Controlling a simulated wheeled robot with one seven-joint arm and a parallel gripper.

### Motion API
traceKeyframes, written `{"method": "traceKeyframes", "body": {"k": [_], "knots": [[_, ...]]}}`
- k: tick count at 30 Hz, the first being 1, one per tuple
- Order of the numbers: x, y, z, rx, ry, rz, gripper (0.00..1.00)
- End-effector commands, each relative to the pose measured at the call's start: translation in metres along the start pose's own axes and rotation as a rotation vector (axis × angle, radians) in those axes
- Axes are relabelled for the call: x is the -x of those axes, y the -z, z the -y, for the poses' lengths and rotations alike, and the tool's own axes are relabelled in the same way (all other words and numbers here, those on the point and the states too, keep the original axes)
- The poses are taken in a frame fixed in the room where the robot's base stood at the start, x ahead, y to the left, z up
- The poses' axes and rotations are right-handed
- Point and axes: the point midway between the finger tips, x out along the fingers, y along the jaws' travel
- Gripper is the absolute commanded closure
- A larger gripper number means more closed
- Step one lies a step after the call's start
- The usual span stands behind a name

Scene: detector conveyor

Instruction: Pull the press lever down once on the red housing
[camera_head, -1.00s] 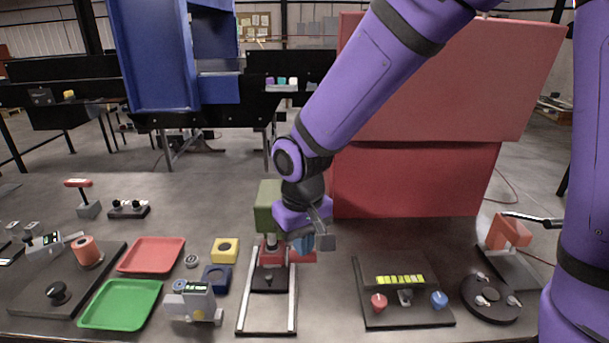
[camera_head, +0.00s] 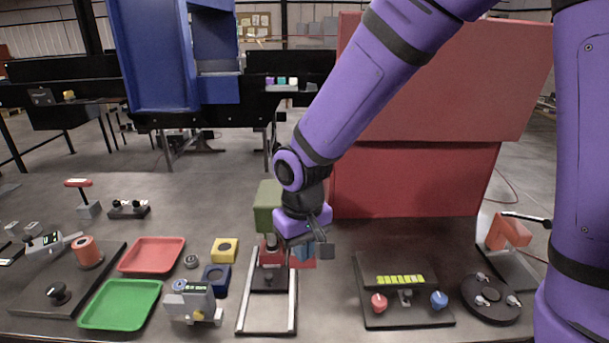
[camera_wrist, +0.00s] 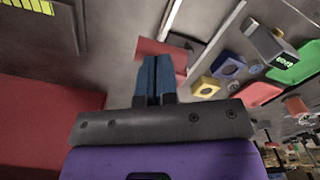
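A red-orange housing (camera_head: 502,231) stands on a dark base at the right of the table in the head view. Its lever (camera_head: 527,217) runs roughly level to the right, with a dark grip at its end, partly behind my arm. My gripper (camera_head: 304,253) is far to its left, pointing down beside the green-topped stand at the middle. In the wrist view my gripper's blue fingers (camera_wrist: 156,77) lie together with nothing visible between them. A red piece (camera_wrist: 153,47) shows just beyond the fingertips; whether they touch it is unclear. The housing with the lever is not identifiable in the wrist view.
The green-topped stand (camera_head: 268,207) has a railed base (camera_head: 241,318). A panel with red and blue knobs (camera_head: 430,316) and a round dark turntable (camera_head: 490,312) lie to the right. Red (camera_head: 152,254) and green (camera_head: 121,304) trays lie left. A large red cabinet (camera_head: 415,180) stands behind.

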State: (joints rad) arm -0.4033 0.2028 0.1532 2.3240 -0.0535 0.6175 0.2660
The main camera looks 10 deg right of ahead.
Motion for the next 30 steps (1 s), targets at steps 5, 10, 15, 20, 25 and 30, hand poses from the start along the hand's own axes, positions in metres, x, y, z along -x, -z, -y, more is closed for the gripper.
{"method": "traceKeyframes", "body": {"k": [5,10,15,20,25,30], "knots": [[-0.0017,0.0001,-0.0002,0.000,0.000,0.000,1.00],[-0.0032,0.0000,-0.0002,0.000,0.000,0.001,1.00],[-0.0048,0.0000,-0.0001,0.000,0.000,0.001,1.00],[-0.0062,-0.0001,0.0000,0.000,0.000,0.001,1.00],[-0.0077,-0.0001,0.0001,0.000,0.000,0.001,1.00],[-0.0091,-0.0002,0.0002,0.000,0.000,0.001,1.00]]}}
